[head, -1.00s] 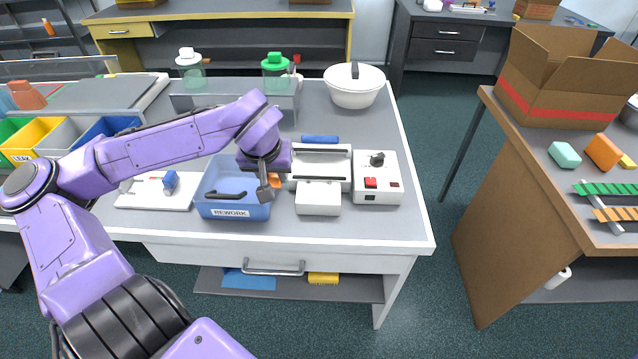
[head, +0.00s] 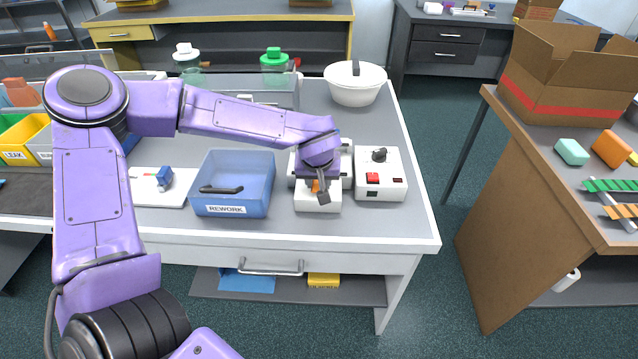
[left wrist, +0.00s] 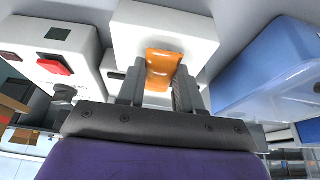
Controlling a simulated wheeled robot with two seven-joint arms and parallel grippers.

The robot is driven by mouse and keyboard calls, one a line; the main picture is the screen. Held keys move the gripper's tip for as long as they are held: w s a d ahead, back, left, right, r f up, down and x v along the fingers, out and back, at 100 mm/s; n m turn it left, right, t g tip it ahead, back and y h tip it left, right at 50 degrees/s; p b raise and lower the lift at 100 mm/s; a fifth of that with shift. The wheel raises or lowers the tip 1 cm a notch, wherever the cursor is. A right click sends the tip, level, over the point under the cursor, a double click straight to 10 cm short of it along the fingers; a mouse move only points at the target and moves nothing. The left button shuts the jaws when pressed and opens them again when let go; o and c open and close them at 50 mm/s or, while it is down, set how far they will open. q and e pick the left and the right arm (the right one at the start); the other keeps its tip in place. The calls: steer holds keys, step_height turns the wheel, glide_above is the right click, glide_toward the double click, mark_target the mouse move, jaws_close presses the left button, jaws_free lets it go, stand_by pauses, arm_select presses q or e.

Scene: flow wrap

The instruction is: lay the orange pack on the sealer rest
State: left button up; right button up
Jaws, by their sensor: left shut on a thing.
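My left gripper (head: 320,192) is shut on the orange pack (left wrist: 161,66), which shows between the two fingers in the left wrist view. In the head view only a small bit of the pack (head: 316,186) shows beside the gripper. The gripper is over the white sealer rest (head: 318,206), the low block in front of the sealer; the rest also shows behind the pack in the left wrist view (left wrist: 190,28). I cannot tell whether the pack touches the rest. The sealer (head: 346,164) is mostly covered by my arm. My right gripper is not in view.
A blue REWORK bin (head: 234,186) stands just left of the rest, with a dark-handled item inside. A white control box (head: 379,176) with a red button stands just right. A white pot (head: 355,84) is behind. Bare table lies at the front right.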

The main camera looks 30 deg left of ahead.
arm_select(q)
steer(key=shift+w+f, duration=0.1)
steer(key=shift+f, duration=0.4)
steer(key=shift+f, duration=0.1)
steer(key=o, duration=1)
steer(key=p+v, duration=0.1)
steer(key=v, duration=1.1)
steer(key=shift+r, duration=0.25)
